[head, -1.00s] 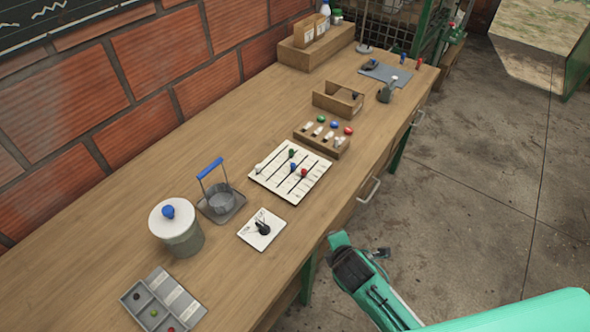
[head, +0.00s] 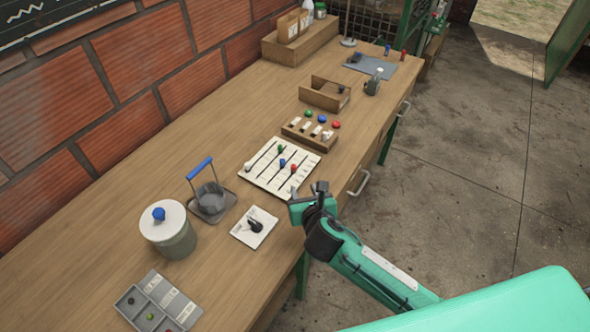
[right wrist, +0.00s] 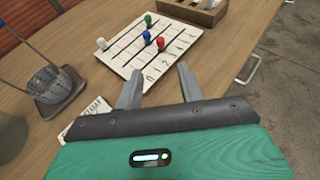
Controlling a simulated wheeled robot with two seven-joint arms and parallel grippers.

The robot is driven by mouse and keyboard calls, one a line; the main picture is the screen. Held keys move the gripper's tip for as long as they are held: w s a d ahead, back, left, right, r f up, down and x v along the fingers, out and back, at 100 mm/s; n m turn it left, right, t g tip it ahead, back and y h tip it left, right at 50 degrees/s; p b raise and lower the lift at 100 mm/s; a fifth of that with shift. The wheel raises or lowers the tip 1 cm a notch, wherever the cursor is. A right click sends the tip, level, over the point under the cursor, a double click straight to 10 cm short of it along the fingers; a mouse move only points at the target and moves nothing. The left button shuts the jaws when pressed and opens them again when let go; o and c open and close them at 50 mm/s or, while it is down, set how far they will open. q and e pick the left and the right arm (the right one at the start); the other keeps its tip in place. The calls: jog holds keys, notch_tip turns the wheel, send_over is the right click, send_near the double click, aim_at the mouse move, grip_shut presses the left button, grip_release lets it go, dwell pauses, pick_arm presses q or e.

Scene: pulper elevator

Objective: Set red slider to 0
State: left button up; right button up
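The white slider board (head: 256,178) lies on the workbench with several dark slots and knobs. The red slider knob (head: 293,168) stands partway along the slot closest to the bench's front edge; it also shows in the right wrist view (right wrist: 160,43). A blue knob (right wrist: 146,36), green knob (right wrist: 148,19) and white knob (right wrist: 102,43) sit on other slots. Numbers starting with 0 run along the board's near edge. My right gripper (head: 308,193) is open and empty, at the bench's front edge just short of the board and apart from the red knob. My left gripper is out of view.
A white card with a black knob (head: 254,226) lies left of my right gripper. Behind it are a blue-handled basket (head: 211,199) and a lidded canister (head: 170,238). A wooden block with coloured buttons (head: 311,131) stands beyond the board.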

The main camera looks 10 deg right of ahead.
aim_at(294, 168)
jog(key=x, duration=1.3)
jog(key=shift+f+p, duration=0.1)
jog(key=shift+p, duration=0.3)
jog(key=shift+c, duration=0.5)
grip_shut()
